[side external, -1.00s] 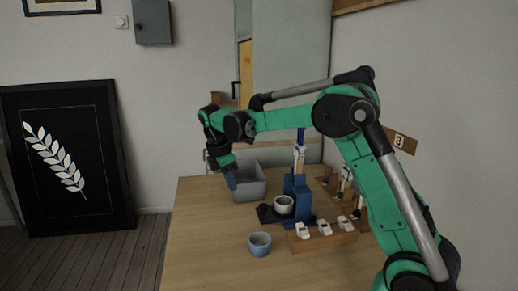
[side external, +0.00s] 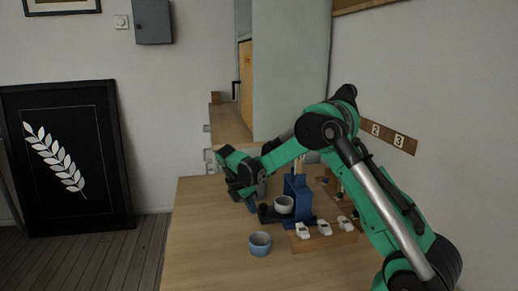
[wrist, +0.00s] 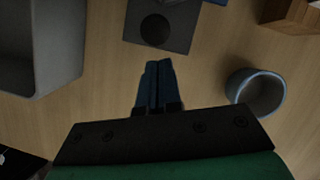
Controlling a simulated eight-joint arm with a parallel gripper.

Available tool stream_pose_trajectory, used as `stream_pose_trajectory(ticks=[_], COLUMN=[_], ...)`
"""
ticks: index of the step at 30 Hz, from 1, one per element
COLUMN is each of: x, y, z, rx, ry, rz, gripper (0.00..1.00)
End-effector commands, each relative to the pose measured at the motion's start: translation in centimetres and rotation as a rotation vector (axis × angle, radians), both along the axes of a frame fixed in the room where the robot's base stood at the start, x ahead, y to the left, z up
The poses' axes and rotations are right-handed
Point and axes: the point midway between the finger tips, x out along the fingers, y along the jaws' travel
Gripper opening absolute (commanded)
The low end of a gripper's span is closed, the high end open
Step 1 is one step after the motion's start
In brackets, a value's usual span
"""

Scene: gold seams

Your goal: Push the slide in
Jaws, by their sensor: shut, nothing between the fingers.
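The slide (side external: 266,213) is a dark flat plate sticking out to the left of a blue press-like stand (side external: 298,189). A white cup (side external: 284,203) sits at the stand. In the wrist view the slide's dark end (wrist: 178,38) shows ahead of the fingers, with a round black spot on it. My gripper (side external: 253,207) is low over the table, just left of the slide's outer end. Its blue fingers (wrist: 154,66) are together and empty, with a small gap seen between them and the slide. The arm hides part of the area behind.
A blue-grey cup (side external: 260,244) stands on the table in front; it also shows in the wrist view (wrist: 256,92). A wooden rack (side external: 324,241) with several white pieces is at right. A grey bin (wrist: 68,45) is at left in the wrist view. The table's front left is clear.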

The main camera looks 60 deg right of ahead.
Motion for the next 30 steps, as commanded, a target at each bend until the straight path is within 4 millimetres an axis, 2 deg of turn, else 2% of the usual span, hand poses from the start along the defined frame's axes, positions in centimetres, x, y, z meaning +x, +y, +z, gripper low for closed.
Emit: stream_pose_trajectory(ticks=[14,22,30], x=[-0.3,-2.9,-3.3], y=[-0.7,-3.2,-3.6], z=[0.0,0.0,0.0], rx=[0.000,-0.001,-0.004], ry=[0.000,0.001,0.004], rz=[-0.001,-0.004,-0.005], gripper=[0.00,0.00,0.00])
